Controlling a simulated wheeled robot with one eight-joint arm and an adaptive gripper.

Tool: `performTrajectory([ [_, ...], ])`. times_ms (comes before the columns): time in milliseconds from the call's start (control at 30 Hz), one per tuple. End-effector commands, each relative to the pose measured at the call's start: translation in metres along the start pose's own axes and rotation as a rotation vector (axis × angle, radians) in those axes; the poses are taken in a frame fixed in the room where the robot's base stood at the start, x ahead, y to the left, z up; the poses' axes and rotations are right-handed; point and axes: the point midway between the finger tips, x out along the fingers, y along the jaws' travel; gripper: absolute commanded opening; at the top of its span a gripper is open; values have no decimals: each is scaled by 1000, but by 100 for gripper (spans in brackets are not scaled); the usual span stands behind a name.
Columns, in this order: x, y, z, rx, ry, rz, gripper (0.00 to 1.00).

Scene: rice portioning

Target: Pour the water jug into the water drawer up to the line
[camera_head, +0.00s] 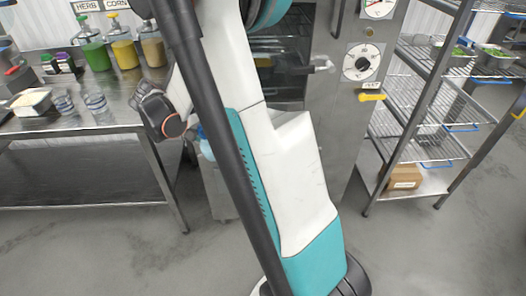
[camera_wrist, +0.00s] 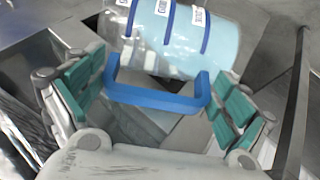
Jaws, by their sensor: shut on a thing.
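The water jug (camera_wrist: 180,35) is clear with blue bands, white labels and a blue handle. In the wrist view it lies across the top, with pale blue water toward its right end. My gripper (camera_wrist: 157,97) is shut on the blue handle, which spans between its teal finger pads. In the head view only a small pale blue part of the jug (camera_head: 206,143) shows behind my arm, between table and cabinet. My arm hides the gripper there. I cannot make out the water drawer or its line. The jug's true tilt is hard to tell.
A steel table (camera_head: 120,115) at left holds bottles of green, yellow and tan contents, glasses and a white tub. A steel cabinet (camera_head: 345,110) with dials and a yellow handle (camera_head: 371,97) stands behind my arm. A wire rack (camera_head: 425,110) is at right, with a cardboard box (camera_head: 404,177) low down.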

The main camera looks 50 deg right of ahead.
Motion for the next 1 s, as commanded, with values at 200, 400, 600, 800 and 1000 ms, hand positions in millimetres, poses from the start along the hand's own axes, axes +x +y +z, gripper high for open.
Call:
performTrajectory([
  [200, 0, 1, 0, 2, 1, -3, 27],
  [400, 0, 1, 0, 4, 1, -6, 27],
  [600, 0, -1, 0, -1, 1, 1, 27],
  [800, 5, -27, 2, -100, 3, 198, 27],
  [1000, 4, -41, 1, -175, 3, 354, 27],
])
